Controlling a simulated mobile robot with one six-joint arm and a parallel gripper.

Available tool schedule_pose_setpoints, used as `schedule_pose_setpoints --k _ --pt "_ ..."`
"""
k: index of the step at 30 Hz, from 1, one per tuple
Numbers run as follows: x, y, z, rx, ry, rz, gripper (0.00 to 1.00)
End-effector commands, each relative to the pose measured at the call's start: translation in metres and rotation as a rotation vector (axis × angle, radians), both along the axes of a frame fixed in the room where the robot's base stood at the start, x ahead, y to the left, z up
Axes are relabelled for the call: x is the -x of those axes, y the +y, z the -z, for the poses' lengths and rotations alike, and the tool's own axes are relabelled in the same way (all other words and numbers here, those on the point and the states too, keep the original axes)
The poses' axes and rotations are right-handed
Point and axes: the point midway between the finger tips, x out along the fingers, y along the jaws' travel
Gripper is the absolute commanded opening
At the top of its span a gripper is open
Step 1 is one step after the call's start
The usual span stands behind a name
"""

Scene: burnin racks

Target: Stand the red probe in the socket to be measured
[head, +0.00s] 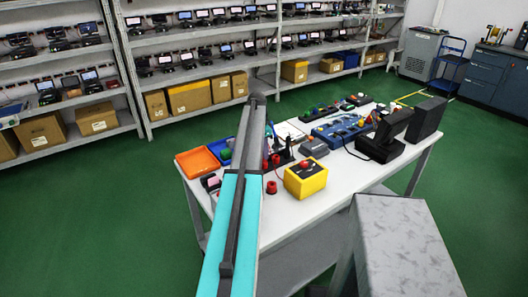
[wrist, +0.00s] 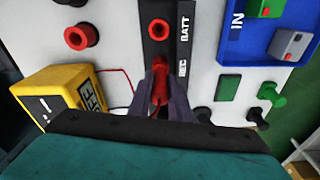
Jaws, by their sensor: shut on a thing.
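The red probe (wrist: 160,84) is between the two fingertips of my gripper (wrist: 160,92) in the wrist view. My gripper is shut on it. The probe is over a black strip (wrist: 158,52) lettered BATT and REC, beside the REC lettering. A red round socket (wrist: 158,29) shows on the strip, farther up beside BATT. Whether another socket lies under the probe is hidden, and I cannot tell if its tip touches anything. A yellow meter (wrist: 47,88) with a thin red lead is at left; it also shows in the head view (head: 305,181). My arm hides the gripper there.
A separate red round piece (wrist: 81,36) stands left of the strip. A blue tray (wrist: 233,45) marked IN, with several blocks, is at right.

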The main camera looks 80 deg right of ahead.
Motion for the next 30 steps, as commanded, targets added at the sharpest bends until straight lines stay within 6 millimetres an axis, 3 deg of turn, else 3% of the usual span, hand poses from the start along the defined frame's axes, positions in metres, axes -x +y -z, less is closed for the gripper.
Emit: schedule_pose_setpoints --k 8,9,12,23,30 --pt "0.0 0.0 0.003 0.0 0.0 0.0 0.0" --pt "0.0 0.0 0.003 0.0 0.0 0.0 0.25" --pt "0.0 0.0 0.003 0.0 0.0 0.0 0.4" --pt "0.0 0.0 0.002 0.0 0.0 0.0 0.4" --pt "-0.002 0.0 -0.011 0.001 0.0 0.0 0.4"
